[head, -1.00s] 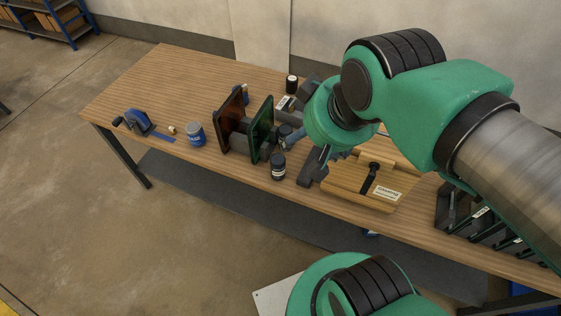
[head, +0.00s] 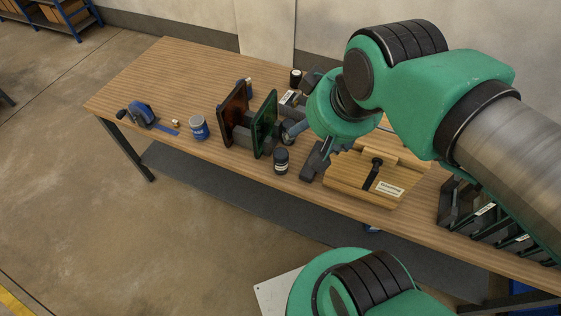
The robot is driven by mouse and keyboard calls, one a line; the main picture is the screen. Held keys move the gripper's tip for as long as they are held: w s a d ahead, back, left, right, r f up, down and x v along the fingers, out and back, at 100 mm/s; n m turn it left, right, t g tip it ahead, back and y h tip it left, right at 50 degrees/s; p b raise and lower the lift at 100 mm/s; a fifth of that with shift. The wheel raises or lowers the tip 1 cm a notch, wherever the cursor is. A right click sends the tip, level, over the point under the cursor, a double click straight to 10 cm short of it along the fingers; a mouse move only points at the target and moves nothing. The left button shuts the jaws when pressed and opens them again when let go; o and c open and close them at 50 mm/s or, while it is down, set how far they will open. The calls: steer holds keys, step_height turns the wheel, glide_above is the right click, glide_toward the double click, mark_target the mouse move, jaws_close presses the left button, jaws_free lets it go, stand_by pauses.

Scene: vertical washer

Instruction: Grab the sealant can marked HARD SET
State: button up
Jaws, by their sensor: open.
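Several small cans stand on the bench, and their lettering is too small to read, so I cannot tell which is marked HARD SET. A grey-blue can with a pale lid (head: 198,127) stands left of two upright panels. A dark can with a pale band (head: 281,162) stands near the front edge, right of the panels. Another dark can with a white label (head: 295,78) stands at the back. A blue object (head: 246,88) is partly hidden behind the rust-coloured panel. My gripper (head: 325,152) is mostly hidden by my green wrist; it is open, above the bench right of the panels.
The rust panel (head: 233,112) and green panel (head: 265,124) stand upright around a grey block. A blue tape tool (head: 142,114) lies at left. Black bins (head: 480,215) are at right. The bench's back left is clear.

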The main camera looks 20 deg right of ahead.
steer(key=w+f+g, duration=0.2)
steer(key=w+f, duration=0.2)
steer(key=w, duration=0.5)
steer(key=g+p, duration=0.2)
steer(key=g, duration=0.2)
glide_above(282, 153)
step_height(282, 153, down, 29)
steer(key=shift+w, duration=0.1)
steer(key=shift+f, duration=0.15)
steer(key=shift+f+b, duration=0.35)
steer(key=shift+f, duration=3.85)
